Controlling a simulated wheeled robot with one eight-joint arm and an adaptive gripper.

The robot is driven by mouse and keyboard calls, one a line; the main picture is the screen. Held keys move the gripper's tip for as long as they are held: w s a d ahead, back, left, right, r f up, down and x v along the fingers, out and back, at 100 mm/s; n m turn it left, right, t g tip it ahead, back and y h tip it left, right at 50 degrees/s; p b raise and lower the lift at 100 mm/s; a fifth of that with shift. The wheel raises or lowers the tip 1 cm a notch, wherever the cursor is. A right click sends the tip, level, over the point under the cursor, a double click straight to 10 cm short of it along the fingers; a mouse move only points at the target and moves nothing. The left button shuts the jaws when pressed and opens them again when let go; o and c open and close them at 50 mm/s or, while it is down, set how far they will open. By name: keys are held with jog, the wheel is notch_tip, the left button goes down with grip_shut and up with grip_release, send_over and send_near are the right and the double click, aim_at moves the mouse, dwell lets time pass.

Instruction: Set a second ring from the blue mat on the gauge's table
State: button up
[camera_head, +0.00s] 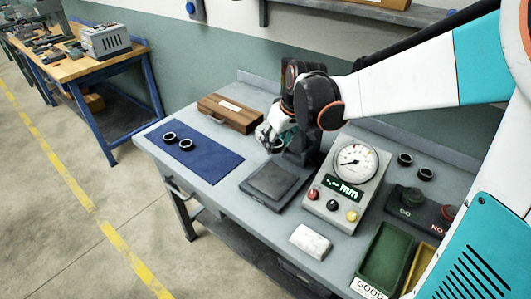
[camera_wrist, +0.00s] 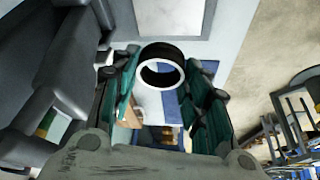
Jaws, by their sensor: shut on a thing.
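My gripper (camera_head: 268,139) is shut on a dark ring (camera_wrist: 162,52) with a pale rim, which shows between the teal fingers in the wrist view. In the head view the gripper is above the bench, right of the blue mat (camera_head: 213,163) and close to the dark gauge stand (camera_head: 275,181). Two more dark rings, one (camera_head: 170,137) behind the other (camera_head: 186,145), lie on the mat. The gauge's readout box (camera_head: 345,185) has a round dial and a green display. The gauge's small table is mostly hidden by my arm and gripper, so I cannot tell what is on it.
A wooden case (camera_head: 229,113) lies behind the mat. Two dark rings (camera_head: 405,159) (camera_head: 426,174) sit right of the readout box, near the GO and NO plate (camera_head: 415,207). A white block (camera_head: 310,241) and a green tray (camera_head: 384,261) are at the front right.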

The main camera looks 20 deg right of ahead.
aim_at(272, 177)
notch_tip(272, 177, down, 13)
jog(key=b, duration=0.4)
jog(key=shift+f, duration=0.2)
jog(key=shift+f, duration=0.15)
jog(key=o, duration=1.1)
